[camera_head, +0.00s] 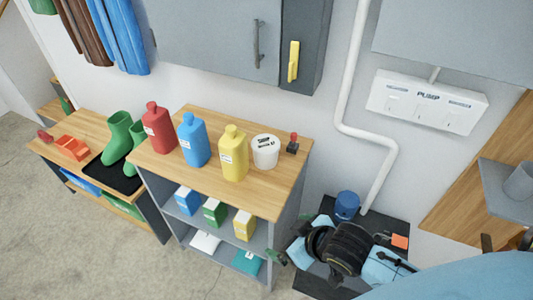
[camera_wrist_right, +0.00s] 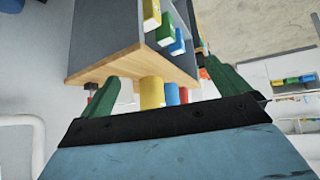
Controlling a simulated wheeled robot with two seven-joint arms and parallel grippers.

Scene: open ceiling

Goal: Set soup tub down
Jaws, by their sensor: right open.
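The soup tub (camera_head: 265,151) is white with a lid and dark lettering. It stands upright on the wooden top of the shelf unit (camera_head: 262,200), between the yellow bottle (camera_head: 233,152) and a small red-knobbed switch (camera_head: 293,144). My right gripper (camera_head: 290,248) is in front of the unit's right end, below its top and apart from the tub. In the right wrist view its green fingers (camera_wrist_right: 172,88) are spread with nothing held between them. The tub is not clearly made out there. My left gripper is not in view.
Red (camera_head: 158,129) and blue (camera_head: 194,140) bottles stand left of the yellow one. A bench with green boots (camera_head: 118,138) is at left. A white pipe (camera_head: 352,100) and blue canister (camera_head: 347,204) are at right. The top's front is bare.

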